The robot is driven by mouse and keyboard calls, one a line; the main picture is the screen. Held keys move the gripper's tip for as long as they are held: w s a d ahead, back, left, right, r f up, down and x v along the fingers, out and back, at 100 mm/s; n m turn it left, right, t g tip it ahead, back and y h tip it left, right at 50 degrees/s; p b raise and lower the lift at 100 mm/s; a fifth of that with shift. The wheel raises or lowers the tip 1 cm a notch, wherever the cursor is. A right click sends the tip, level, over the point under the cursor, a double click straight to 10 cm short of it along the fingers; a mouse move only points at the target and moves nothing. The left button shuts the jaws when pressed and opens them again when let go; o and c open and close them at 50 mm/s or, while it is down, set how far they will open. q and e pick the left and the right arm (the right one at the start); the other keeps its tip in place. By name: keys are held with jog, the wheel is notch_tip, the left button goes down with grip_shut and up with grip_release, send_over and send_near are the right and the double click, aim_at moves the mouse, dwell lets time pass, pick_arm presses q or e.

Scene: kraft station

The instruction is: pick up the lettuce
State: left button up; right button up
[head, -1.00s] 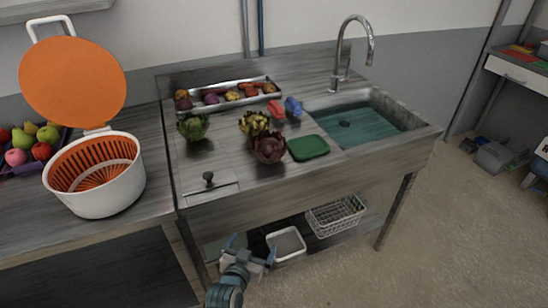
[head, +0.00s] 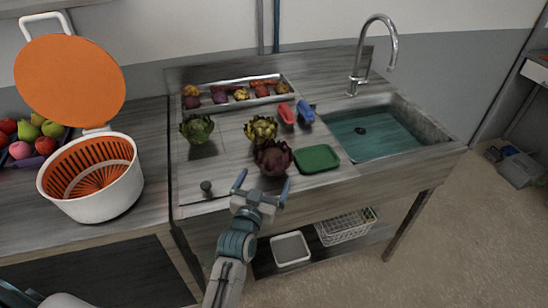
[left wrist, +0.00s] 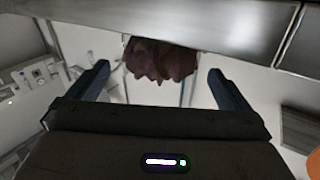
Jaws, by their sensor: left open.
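Three leafy heads stand on the steel counter: a green one (head: 197,128) at left, a yellow-green one (head: 261,129) in the middle, and a dark red one (head: 273,157) nearest the front edge. I cannot tell for sure which is the lettuce; the green one looks most like it. My left gripper (head: 263,184) is open and empty, just in front of the dark red head and apart from it. In the left wrist view the dark red head (left wrist: 160,60) shows beyond and between the open fingers (left wrist: 158,76). My right gripper is not in view.
A green board (head: 316,158), a red item (head: 286,112) and a blue item (head: 305,112) lie right of the heads, before the sink (head: 372,130). A vegetable tray (head: 285,90) is behind. A small knob (head: 206,187) stands front left. A white-and-orange spinner (head: 110,195) is further left.

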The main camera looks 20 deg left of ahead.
aim_at(269, 171)
pick_arm(q)
jog(key=shift+w, duration=0.9)
jog(key=w+p, duration=0.2)
jog(key=w, duration=0.2)
jog(key=shift+w+a+f, duration=0.1)
jog(key=shift+w+f, duration=0.15)
jog(key=shift+w, duration=0.35)
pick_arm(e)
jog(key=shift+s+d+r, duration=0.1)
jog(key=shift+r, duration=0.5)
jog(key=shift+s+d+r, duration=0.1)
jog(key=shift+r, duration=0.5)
pick_arm(q)
jog(key=shift+s, duration=0.1)
jog(key=c, duration=1)
jog(key=shift+c, duration=0.6)
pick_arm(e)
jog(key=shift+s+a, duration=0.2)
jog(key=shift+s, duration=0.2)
pick_arm(q)
jog(key=shift+r+p, duration=0.25)
jog(key=shift+p, duration=0.05)
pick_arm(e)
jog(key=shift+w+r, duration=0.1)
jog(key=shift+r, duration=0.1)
